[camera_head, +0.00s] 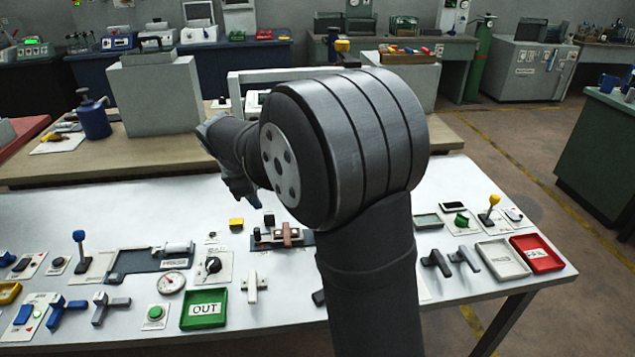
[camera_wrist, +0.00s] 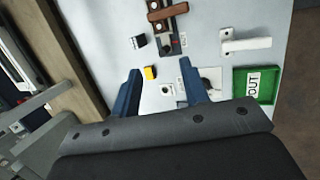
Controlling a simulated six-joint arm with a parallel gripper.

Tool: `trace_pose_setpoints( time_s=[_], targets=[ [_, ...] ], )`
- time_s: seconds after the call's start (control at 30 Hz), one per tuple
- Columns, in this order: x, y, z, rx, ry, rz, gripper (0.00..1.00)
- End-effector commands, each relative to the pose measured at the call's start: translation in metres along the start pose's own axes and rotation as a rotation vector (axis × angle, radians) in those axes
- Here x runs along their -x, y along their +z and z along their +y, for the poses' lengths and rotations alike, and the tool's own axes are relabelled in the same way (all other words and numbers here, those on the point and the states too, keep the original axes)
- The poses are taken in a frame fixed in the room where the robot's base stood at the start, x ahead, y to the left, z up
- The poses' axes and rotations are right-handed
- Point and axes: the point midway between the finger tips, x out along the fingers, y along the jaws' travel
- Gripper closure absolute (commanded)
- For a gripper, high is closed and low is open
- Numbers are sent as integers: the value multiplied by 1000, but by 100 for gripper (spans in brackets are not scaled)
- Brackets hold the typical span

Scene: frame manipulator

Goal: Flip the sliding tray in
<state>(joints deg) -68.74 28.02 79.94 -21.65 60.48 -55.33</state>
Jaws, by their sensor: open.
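No part is clearly labelled as the sliding tray, so I cannot tell for sure which it is. A brown bar (camera_head: 287,233) sits across a dark rail-like base (camera_head: 306,240) near the table's middle. The bar (camera_wrist: 168,13) also shows at the top of the wrist view. A green tray marked OUT (camera_head: 203,323) lies at the table's front; it also shows at the right of the wrist view (camera_wrist: 240,90). My gripper (camera_head: 243,196) is above the back of the white table, its two blue fingers (camera_wrist: 160,82) apart and empty. My arm hides part of the table.
A yellow block (camera_head: 236,223) and a white T-shaped handle (camera_head: 253,287) are near the rail base. A blue-knobbed lever (camera_head: 79,240) stands at left, a yellow-knobbed lever (camera_head: 492,205) at right. White (camera_head: 503,262) and red (camera_head: 541,265) trays lie at front right.

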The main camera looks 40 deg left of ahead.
Motion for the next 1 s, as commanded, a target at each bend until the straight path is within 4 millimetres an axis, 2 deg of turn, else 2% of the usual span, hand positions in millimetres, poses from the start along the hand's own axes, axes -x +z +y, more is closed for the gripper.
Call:
trace_pose_setpoints(
  time_s=[0.03, 0.2, 0.37, 1.0],
  targets=[
    [0, 0, 0, -2, 0, 0, 69],
    [-5, -7, 0, -60, 2, -10, 100],
    [-14, -24, -1, -214, 14, -35, 100],
    [-57, -107, -11, -1005, 166, -90, 100]
  ],
)
